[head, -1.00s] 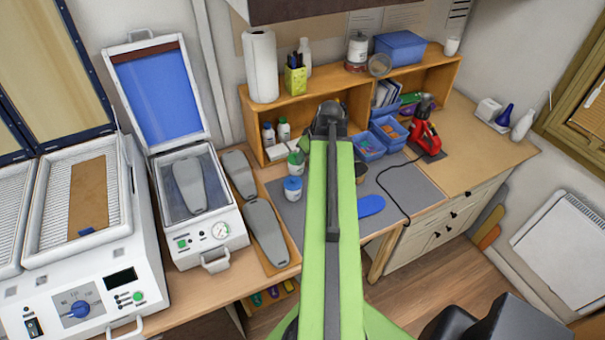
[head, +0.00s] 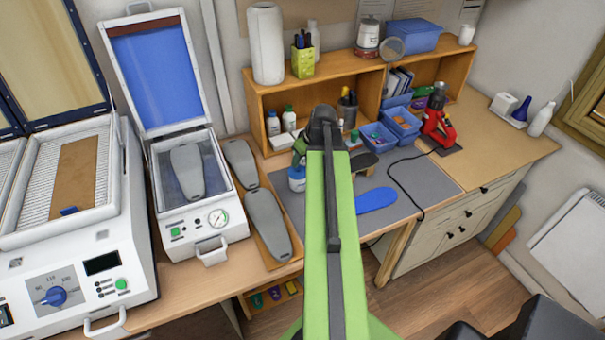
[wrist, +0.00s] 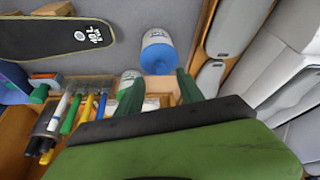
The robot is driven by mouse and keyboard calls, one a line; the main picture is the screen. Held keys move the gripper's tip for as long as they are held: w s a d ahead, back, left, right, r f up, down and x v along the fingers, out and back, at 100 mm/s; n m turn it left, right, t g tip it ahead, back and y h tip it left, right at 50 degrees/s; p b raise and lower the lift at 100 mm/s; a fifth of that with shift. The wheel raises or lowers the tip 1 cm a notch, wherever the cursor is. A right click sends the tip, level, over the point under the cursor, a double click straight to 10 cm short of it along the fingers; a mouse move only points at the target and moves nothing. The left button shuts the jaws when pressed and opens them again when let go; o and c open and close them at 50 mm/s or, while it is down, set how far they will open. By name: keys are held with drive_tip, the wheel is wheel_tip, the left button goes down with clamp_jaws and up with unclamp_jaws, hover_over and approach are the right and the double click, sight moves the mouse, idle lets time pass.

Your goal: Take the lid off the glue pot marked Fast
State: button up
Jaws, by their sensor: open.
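A pot with a blue lid (head: 297,176) stands on the grey mat, just left of my arm in the head view. It also shows in the wrist view (wrist: 158,55), with a white label too blurred to read. A second pot, with a green lid (wrist: 130,76), shows just beyond my fingers in the wrist view, partly hidden. I cannot read Fast on either pot. My gripper (wrist: 160,82) is open, its two dark green fingers apart, with the blue-lidded pot ahead of them. It seems to hold nothing. In the head view my arm hides most of it.
Grey insoles (head: 267,222) lie on a wooden board to the left. A wooden shelf (head: 270,95), blue bins (head: 402,122) and a red tool (head: 437,125) stand behind and right.

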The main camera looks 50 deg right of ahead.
sight(299, 167)
drive_tip(key=b+x, duration=0.4)
drive_tip(key=x, duration=0.1)
drive_tip(key=shift+s+f+b, duration=0.1)
drive_tip(key=shift+f+b, duration=0.1)
drive_tip(key=shift+b, duration=0.15)
drive_tip(key=shift+r, duration=0.2)
drive_tip(key=shift+c, duration=0.4)
clamp_jaws()
